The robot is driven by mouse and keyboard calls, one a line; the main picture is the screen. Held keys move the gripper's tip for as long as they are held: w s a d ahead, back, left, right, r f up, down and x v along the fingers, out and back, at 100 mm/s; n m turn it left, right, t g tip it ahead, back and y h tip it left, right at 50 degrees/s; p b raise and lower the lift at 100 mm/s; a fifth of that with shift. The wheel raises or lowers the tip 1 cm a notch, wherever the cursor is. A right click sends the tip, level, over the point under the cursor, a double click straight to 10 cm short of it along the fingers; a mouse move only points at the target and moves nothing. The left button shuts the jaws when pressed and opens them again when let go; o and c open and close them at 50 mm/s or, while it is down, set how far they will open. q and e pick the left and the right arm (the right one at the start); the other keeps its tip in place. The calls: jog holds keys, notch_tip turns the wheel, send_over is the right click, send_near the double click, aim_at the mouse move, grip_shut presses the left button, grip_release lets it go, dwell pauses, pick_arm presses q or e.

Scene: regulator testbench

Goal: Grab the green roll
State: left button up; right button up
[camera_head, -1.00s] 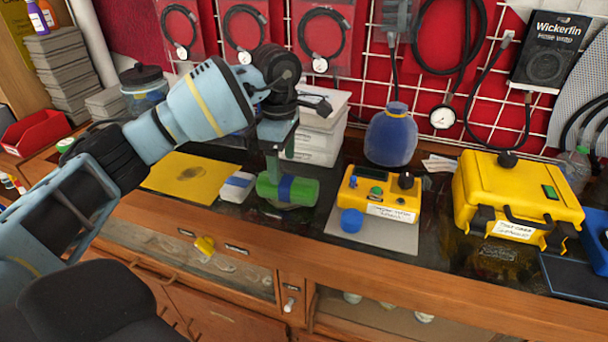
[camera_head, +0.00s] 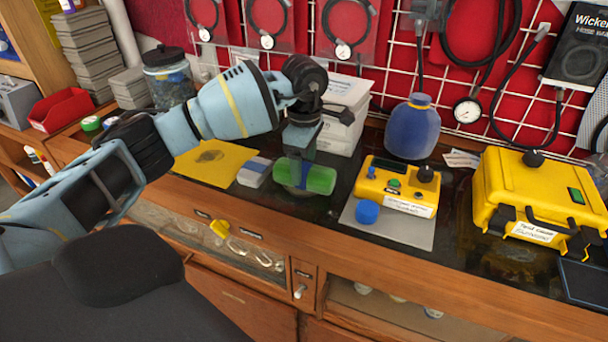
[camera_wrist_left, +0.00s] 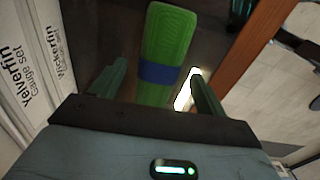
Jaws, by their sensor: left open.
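The green roll (camera_head: 320,180) lies on the dark bench top, left of the yellow regulator box, with a blue band around its middle. In the left wrist view the green roll (camera_wrist_left: 168,38) runs up the picture, its blue band (camera_wrist_left: 158,74) between the fingers. My left gripper (camera_head: 303,182) points down at the roll. Its two fingers (camera_wrist_left: 150,85) stand open on either side of the roll, with visible gaps. The gripper hides part of the roll in the head view. My right gripper is not in view.
White boxes (camera_head: 345,115) stand behind. The yellow regulator box (camera_head: 397,186) is on a grey mat (camera_head: 400,228) to the right. The bench's wooden front edge (camera_head: 270,216) is close.

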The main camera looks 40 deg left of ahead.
pick_arm(q)
jog(key=shift+f, duration=1.25)
jog(key=shift+c, duration=0.4)
jog(key=c, duration=1.1)
jog(key=shift+r, duration=0.1)
jog(key=shift+r, duration=0.5)
notch_tip(320, 180, up, 2)
jog(key=shift+w+r, duration=0.1)
jog(key=shift+r, duration=0.1)
jog(key=s+d, duration=0.3)
jog(key=s, duration=0.1)
jog(key=s+d+r, duration=0.1)
jog(key=s+d, duration=0.3)
jog(key=s+d+b, duration=0.1)
jog(key=s+d, duration=0.2)
jog(key=s, duration=0.1)
jog(key=shift+s+d+r, duration=0.15)
jog(key=shift+s+r, duration=0.05)
